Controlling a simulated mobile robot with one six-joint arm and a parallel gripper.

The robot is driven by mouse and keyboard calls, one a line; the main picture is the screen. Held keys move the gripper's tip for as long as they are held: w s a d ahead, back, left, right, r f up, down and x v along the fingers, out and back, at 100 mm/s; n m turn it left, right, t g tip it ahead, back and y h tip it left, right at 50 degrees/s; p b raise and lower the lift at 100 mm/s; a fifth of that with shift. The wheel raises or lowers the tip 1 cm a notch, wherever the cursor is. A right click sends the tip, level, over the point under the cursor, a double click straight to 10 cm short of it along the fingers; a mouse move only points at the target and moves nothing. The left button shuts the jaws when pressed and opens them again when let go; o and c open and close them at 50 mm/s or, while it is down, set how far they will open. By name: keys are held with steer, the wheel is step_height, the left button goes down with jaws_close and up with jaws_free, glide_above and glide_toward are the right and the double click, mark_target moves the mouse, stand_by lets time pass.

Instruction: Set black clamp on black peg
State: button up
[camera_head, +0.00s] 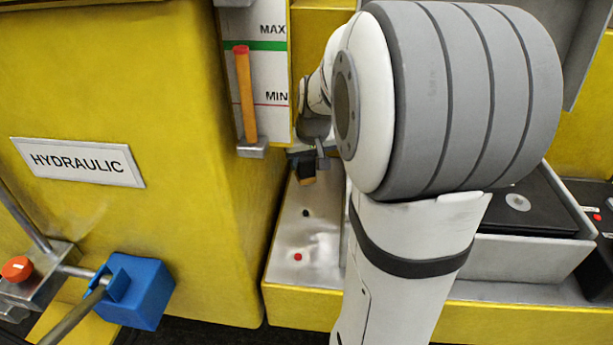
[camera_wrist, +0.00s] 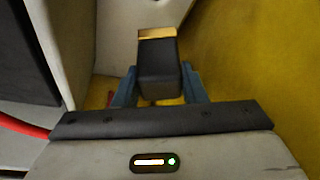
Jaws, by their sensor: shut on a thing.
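The black clamp (camera_wrist: 158,68) is a dark block with a tan-yellow end, held between the two blue-grey fingers of my gripper (camera_wrist: 160,88) in the wrist view. In the head view, the clamp (camera_head: 303,166) shows at my gripper (camera_head: 310,155), partly hidden by my arm, above the far part of the pale panel. A small black peg (camera_head: 306,212) stands on that panel, nearer the camera than the clamp, and apart from it. I cannot make out the peg in the wrist view.
A red peg (camera_head: 297,257) is on the pale panel (camera_head: 318,235) near its front. The yellow hydraulic tank (camera_head: 190,200) rises close on the left, with a level gauge (camera_head: 265,75). A blue block (camera_head: 140,292) is at lower left. A black-lidded box (camera_head: 520,200) stands right.

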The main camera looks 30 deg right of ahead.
steer(key=shift+f+b, duration=2.3)
steer(key=shift+f, duration=2.4)
steer(key=shift+s+f+b, duration=0.1)
steer(key=shift+f+b, duration=1.4)
steer(key=shift+b, duration=0.35)
steer(key=o, duration=1.3)
steer(key=shift+o, duration=0.2)
steer(key=v, duration=0.7)
steer(key=shift+s+r+b, duration=0.2)
steer(key=shift+r+b, duration=0.1)
steer(key=shift+r, duration=0.05)
